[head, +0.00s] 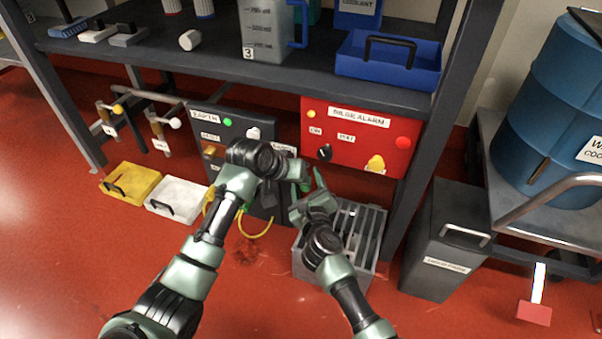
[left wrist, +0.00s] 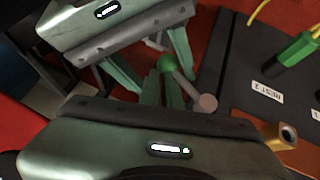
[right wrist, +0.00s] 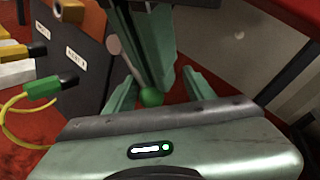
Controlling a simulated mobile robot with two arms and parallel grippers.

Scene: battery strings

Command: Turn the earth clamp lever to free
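The earth panel (head: 262,130) is a dark box under the shelf, largely hidden by my left arm. Its lever shows in the left wrist view as a pale rod with a green ball knob (left wrist: 166,63). The knob also shows in the right wrist view (right wrist: 151,97), where the rod slants up left from it. My right gripper (right wrist: 158,88) is open, its fingers on either side of the knob with gaps visible. My left gripper (left wrist: 160,76) has its fingers close together, tips beside the knob; it looks shut with nothing clearly between them.
A red bilge alarm panel (head: 358,138) hangs just right of the grippers. A slatted grey crate (head: 368,225) stands below. A green plug (left wrist: 297,50) on a yellow cable is nearby. Yellow (head: 130,182) and white (head: 178,197) trays lie on the floor, left. The shelf overhangs the panels.

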